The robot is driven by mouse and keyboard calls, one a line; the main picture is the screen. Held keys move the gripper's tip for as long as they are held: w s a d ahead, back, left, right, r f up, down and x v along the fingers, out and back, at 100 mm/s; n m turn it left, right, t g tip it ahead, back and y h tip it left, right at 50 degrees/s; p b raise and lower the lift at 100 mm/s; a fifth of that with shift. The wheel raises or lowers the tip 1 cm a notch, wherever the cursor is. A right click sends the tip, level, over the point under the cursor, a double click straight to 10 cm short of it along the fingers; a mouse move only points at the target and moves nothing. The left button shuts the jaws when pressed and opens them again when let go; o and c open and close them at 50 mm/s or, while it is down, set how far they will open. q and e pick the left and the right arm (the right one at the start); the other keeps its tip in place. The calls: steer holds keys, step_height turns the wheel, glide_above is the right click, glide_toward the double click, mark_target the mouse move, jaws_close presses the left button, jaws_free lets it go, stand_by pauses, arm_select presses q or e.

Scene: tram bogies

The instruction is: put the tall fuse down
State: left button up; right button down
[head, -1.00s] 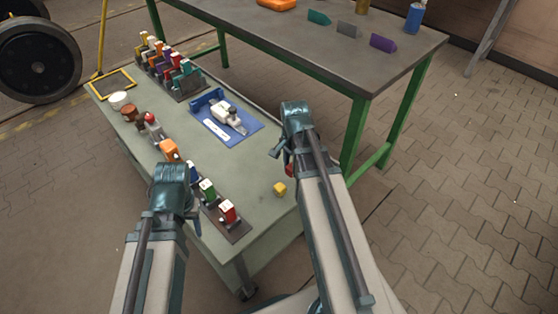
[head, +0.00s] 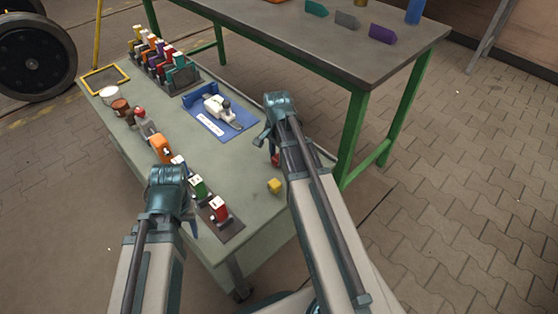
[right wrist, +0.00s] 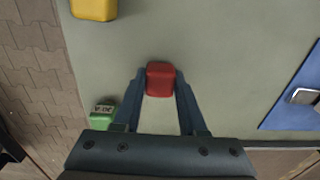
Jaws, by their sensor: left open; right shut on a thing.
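My right gripper (head: 268,140) is shut on a red block-like piece (right wrist: 160,78), which I take to be the tall fuse. It sits between the fingertips in the right wrist view. In the head view its red end (head: 275,159) shows just below the fingers, over the right part of the green-topped cart (head: 240,165). I cannot tell whether it touches the top. My left gripper (head: 172,178) is open at the cart's near left side, by the row of fuses. Its fingers are mostly hidden behind its wrist.
A yellow block (head: 274,186) lies near the held piece. A blue tray (head: 238,124) with a white device lies behind. Coloured fuses stand in a near row (head: 218,208) and a back rack (head: 180,76). A green marked block (right wrist: 102,112) shows beside my right fingers.

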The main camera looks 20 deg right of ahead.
mark_target(277, 157)
steer(key=shift+f, duration=0.1)
steer(key=shift+c, duration=2.3)
jaws_free()
step_height(277, 157, up, 12)
steer(key=r+p, duration=0.1)
steer(key=p, duration=1.1)
steer(key=s+a+n, duration=0.4)
steer(key=a+n, duration=0.2)
steer(key=a, duration=0.1)
steer(key=s+a+n, duration=0.5)
steer(key=a+n, duration=0.1)
steer(key=a, duration=0.1)
steer(key=s+a+n+h, duration=0.1)
steer(key=s+a+n, duration=0.3)
steer(key=a+n, duration=0.2)
steer(key=shift+s+a+f, duration=0.25)
steer(key=shift+s+a, duration=0.15)
steer(key=shift+a, duration=0.35)
steer(key=shift+r, duration=0.1)
